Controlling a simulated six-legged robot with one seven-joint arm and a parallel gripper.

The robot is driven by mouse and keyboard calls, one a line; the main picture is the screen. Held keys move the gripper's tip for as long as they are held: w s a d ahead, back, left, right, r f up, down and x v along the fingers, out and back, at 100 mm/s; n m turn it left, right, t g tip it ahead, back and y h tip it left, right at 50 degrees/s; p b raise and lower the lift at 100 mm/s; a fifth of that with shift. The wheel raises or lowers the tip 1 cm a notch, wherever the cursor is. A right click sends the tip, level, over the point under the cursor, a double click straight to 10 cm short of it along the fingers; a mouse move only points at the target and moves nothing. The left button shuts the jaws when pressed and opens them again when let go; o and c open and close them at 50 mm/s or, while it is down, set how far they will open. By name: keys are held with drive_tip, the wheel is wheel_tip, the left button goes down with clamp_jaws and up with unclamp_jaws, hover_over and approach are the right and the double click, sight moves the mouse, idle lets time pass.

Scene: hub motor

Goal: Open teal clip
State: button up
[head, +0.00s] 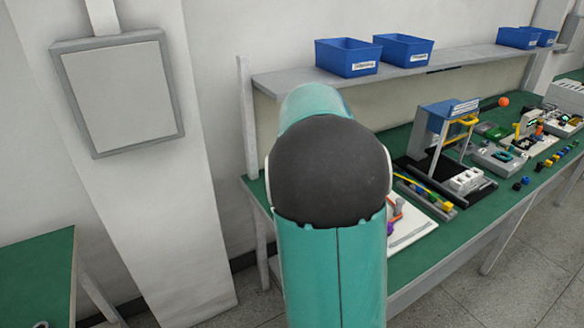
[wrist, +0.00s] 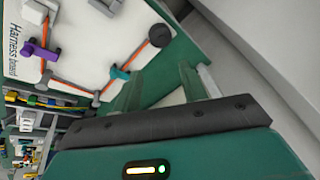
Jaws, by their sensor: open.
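The teal clip (wrist: 120,73) sits on the white harness board (wrist: 85,60) in the wrist view, at an orange wire near the board's edge. My gripper (wrist: 162,85) is open and empty. Its fingers reach up from the dark palm bar, one close beside the teal clip and the other farther right over the green bench. I cannot tell whether the near finger touches the clip. A purple clip (wrist: 40,50) sits farther left on the board. In the head view my arm hides most of the board (head: 412,236), the teal clip and my gripper.
A dark round post (wrist: 160,36) stands at the board's corner, near the wire's end. The green bench (head: 455,222) runs right with a blue-topped fixture (head: 450,112) and several small parts. Blue bins (head: 347,57) stand on the shelf above. The floor at lower right is clear.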

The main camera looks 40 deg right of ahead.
drive_tip(key=s+a+r+n+t+y, duration=0.1)
drive_tip(key=s+a+r+n, duration=0.2)
drive_tip(key=a, duration=0.7)
drive_tip(key=s+a+r+n, duration=0.1)
drive_tip(key=s+a+r, duration=0.25)
drive_tip(key=a, duration=0.65)
drive_tip(key=s+a+f+n, duration=0.3)
drive_tip(key=s+a+n, duration=0.2)
drive_tip(key=s+a, duration=0.9)
drive_tip(key=shift+s+f+t, duration=0.35)
drive_tip(key=shift+s+t, duration=0.05)
drive_tip(key=shift+s, duration=0.05)
